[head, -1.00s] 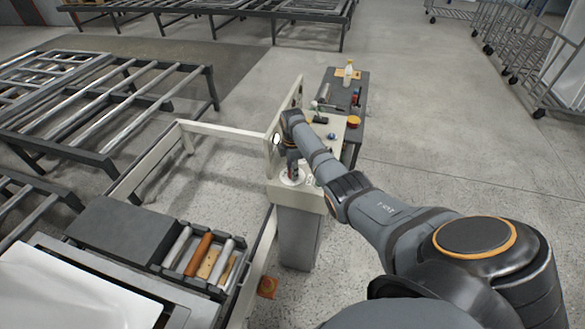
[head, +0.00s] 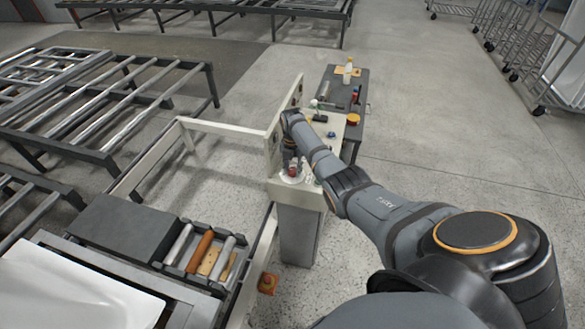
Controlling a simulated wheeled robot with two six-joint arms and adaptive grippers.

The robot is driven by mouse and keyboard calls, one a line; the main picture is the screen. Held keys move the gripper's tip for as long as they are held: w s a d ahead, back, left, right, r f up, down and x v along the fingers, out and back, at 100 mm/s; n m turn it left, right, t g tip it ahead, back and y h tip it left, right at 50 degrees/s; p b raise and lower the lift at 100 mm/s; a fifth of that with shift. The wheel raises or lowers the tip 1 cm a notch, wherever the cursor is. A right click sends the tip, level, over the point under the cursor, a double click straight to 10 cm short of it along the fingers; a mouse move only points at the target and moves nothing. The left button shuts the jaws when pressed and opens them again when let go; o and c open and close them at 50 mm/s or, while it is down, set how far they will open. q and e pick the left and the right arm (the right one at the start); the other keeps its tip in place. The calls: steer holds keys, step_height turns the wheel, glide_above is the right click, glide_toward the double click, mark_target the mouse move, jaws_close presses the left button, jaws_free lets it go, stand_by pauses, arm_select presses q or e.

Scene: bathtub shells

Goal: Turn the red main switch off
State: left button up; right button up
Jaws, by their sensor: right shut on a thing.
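The red main switch (head: 293,169) shows as a small red spot on a pale round plate (head: 291,178) on top of the cream control console (head: 312,192). My right gripper (head: 292,165) points down onto it from above and is shut on the switch. The fingers cover most of the switch, so its exact angle is hard to tell. My left gripper is out of view.
A cream upright panel (head: 272,140) stands just left of the gripper. A dark side table (head: 345,88) with a bottle and small items stands behind the console. Roller frames (head: 110,95) fill the left. A tray of rollers (head: 205,255) is at lower left.

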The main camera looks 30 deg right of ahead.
mark_target(292, 170)
steer(key=shift+n, duration=0.6)
steer(key=o, duration=1.2)
steer(key=shift+c, duration=0.2)
steer(key=shift+r, duration=0.1)
step_height(292, 170, up, 12)
